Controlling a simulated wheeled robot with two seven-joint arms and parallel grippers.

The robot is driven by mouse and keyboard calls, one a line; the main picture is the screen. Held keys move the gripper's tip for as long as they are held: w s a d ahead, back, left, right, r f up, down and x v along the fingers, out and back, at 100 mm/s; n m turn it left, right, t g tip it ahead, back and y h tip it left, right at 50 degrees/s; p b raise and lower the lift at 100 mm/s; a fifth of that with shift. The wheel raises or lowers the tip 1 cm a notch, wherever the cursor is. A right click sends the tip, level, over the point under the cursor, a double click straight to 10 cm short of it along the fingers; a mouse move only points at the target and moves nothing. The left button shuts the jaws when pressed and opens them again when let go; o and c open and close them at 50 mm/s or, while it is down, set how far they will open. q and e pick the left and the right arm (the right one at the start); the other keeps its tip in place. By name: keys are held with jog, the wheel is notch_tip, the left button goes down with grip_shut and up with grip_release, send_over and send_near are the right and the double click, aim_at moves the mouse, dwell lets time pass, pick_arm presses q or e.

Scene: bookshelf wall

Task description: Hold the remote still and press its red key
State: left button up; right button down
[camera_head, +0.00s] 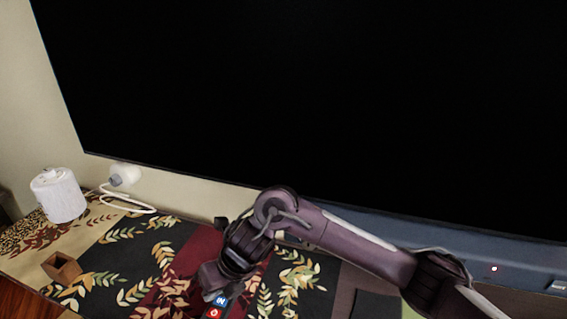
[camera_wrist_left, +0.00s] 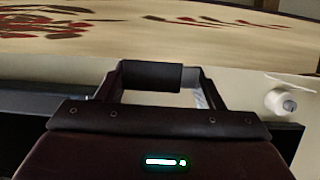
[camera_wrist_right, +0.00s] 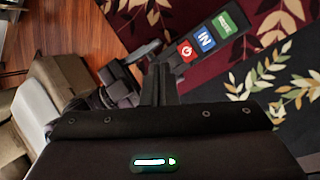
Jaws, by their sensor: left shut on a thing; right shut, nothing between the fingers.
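The dark remote (camera_wrist_right: 203,42) has a red key (camera_wrist_right: 186,51), a blue key and a green key. In the head view its red key (camera_head: 213,313) shows at the bottom edge. My left gripper (camera_wrist_right: 128,84) is shut on the remote's end by the red key. In the left wrist view a dark piece (camera_wrist_left: 151,76) sits between its fingers. My right gripper (camera_head: 216,281) is shut and empty. In the right wrist view its fingertips (camera_wrist_right: 158,70) appear just beside the red key; I cannot tell the gap in depth. The left gripper is outside the head view.
A large black screen (camera_head: 330,90) stands behind the patterned cloth (camera_head: 110,265). A white cylinder (camera_head: 58,195), a white corded device (camera_head: 125,175) and a small wooden box (camera_head: 62,268) stand at the left. Cloth between the box and my right gripper is clear.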

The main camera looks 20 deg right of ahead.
aim_at(219, 313)
jog(key=shift+w+f+m+t+y, duration=0.4)
jog(key=shift+f+m, duration=0.85)
jog(key=shift+m, duration=1.7)
jog(key=shift+w+f+m+t+y, duration=0.15)
jog(key=shift+f+m+y, duration=0.75)
jog(key=shift+m, duration=2)
jog(key=shift+w+f+m+t+y, duration=0.1)
jog(key=shift+w+f+m+t, duration=0.2)
jog(key=shift+f+m, duration=2)
jog(key=shift+r+m, duration=0.65)
jog(key=shift+f, duration=0.35)
